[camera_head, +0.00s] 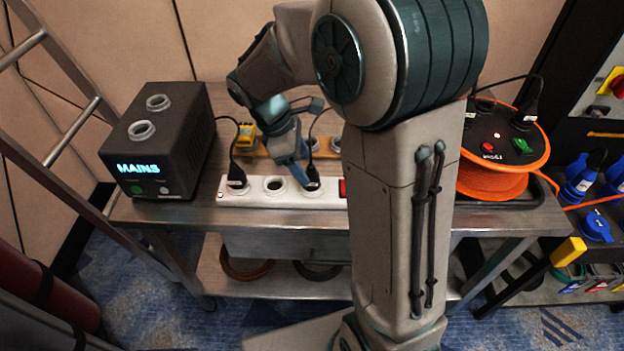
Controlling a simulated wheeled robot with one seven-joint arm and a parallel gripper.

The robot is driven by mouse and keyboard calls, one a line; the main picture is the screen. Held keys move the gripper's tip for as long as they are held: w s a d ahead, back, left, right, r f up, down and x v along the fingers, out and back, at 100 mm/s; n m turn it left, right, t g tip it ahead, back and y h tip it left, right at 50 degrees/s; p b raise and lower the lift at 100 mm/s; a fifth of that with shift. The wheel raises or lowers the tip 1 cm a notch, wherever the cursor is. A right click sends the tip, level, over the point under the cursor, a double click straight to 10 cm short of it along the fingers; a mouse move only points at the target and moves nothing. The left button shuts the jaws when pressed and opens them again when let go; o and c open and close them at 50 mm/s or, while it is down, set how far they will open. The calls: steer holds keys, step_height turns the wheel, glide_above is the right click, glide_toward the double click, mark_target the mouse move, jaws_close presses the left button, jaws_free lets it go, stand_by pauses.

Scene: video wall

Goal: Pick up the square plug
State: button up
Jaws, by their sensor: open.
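My gripper (296,172) points down over the white power strip (255,197) on the metal bench. It is open, with its bluish fingers just left of a black plug (312,180) seated in the strip. I cannot tell whether the fingers touch that plug. A second black plug (237,180) sits in the strip's left end, with a cable rising from it. A small blocky yellow piece (246,133) is on a wooden board (258,152) behind the strip. I cannot tell for sure which of these is the square plug. My arm hides the strip's right end.
A black box marked MAINS (165,140) stands at the bench's left. An orange cable reel (495,180) stands at its right. A ladder (75,110) leans at the left. Blue plugs (598,226) are on the rack at the far right. The bench's front edge (190,217) lies close before the strip.

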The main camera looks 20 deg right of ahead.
mark_target(306, 170)
steer(key=x, duration=0.3)
steer(key=shift+s+d+f, duration=0.1)
steer(key=shift+s+f, duration=0.05)
steer(key=shift+f, duration=0.15)
steer(key=c, duration=1.2)
